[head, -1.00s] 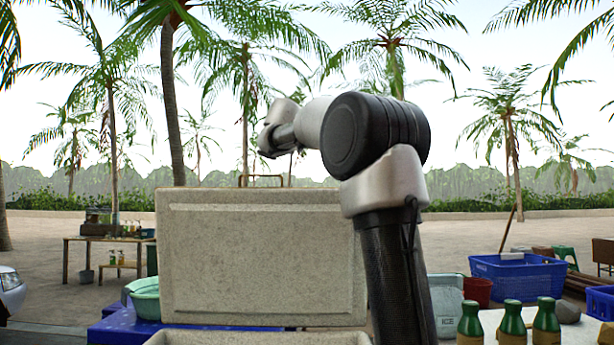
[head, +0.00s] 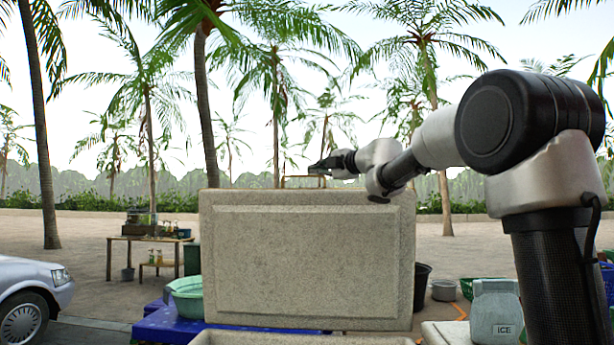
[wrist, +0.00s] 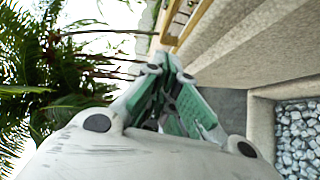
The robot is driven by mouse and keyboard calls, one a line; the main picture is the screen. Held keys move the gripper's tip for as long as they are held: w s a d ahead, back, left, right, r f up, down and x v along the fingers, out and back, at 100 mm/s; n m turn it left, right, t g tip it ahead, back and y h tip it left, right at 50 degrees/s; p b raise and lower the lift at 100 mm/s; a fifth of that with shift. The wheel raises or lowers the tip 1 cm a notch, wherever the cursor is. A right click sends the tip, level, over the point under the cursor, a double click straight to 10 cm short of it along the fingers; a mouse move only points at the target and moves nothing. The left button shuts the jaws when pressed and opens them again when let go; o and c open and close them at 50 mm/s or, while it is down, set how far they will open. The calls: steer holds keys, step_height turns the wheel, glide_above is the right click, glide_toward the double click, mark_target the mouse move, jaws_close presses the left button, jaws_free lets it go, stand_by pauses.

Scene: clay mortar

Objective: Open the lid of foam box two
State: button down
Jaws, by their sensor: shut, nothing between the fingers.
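The foam box lid (head: 308,262) is a speckled grey-beige slab standing upright, its broad face toward the head camera. A brass-coloured handle (head: 303,177) shows at its top edge. The rim of the foam box (head: 300,339) shows at the bottom of the head view; no number is visible. The wrist view shows the lid (wrist: 235,45) at upper right, the handle (wrist: 186,22) at the top, and the box wall (wrist: 262,125) around its contents. My gripper (head: 322,168) is shut and empty beside the handle; its green-padded fingers (wrist: 172,72) meet. I cannot tell whether they touch it.
Grey ice-like chunks (wrist: 298,130) fill the open box. An ICE container (head: 496,308) stands at right, near a black bucket (head: 422,285).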

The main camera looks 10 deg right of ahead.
steer(key=w, duration=0.3)
steer(key=w+a, duration=0.1)
steer(key=w, duration=0.2)
steer(key=w+a, duration=0.1)
steer(key=w, duration=0.3)
steer(key=shift+w+f, duration=0.1)
steer(key=shift+f, duration=0.15)
